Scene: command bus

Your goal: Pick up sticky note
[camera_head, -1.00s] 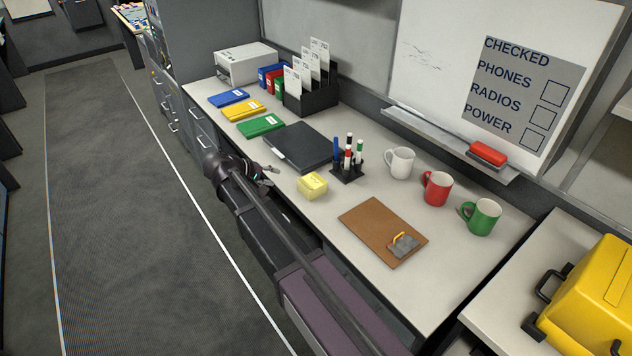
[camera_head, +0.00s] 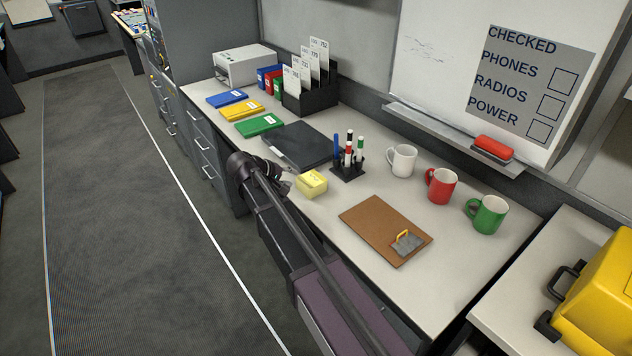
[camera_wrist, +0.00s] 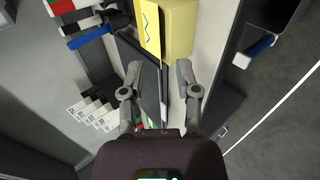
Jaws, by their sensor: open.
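The sticky note block (camera_head: 311,184) is a yellow pad on the desk, left of the clipboard and in front of the pen holder. It also shows at the top of the wrist view (camera_wrist: 180,28). My gripper (camera_head: 288,180) is just left of the block at the desk's front edge. In the wrist view my gripper's two fingers (camera_wrist: 160,72) are spread apart, with the block just beyond the tips. Nothing is held. Whether a fingertip touches the block cannot be told.
A pen holder (camera_head: 348,168) with several markers stands behind the block. A black binder (camera_head: 298,146) lies to its left and a brown clipboard (camera_head: 375,228) to its right. White (camera_head: 402,160), red (camera_head: 441,185) and green (camera_head: 487,214) mugs stand further right.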

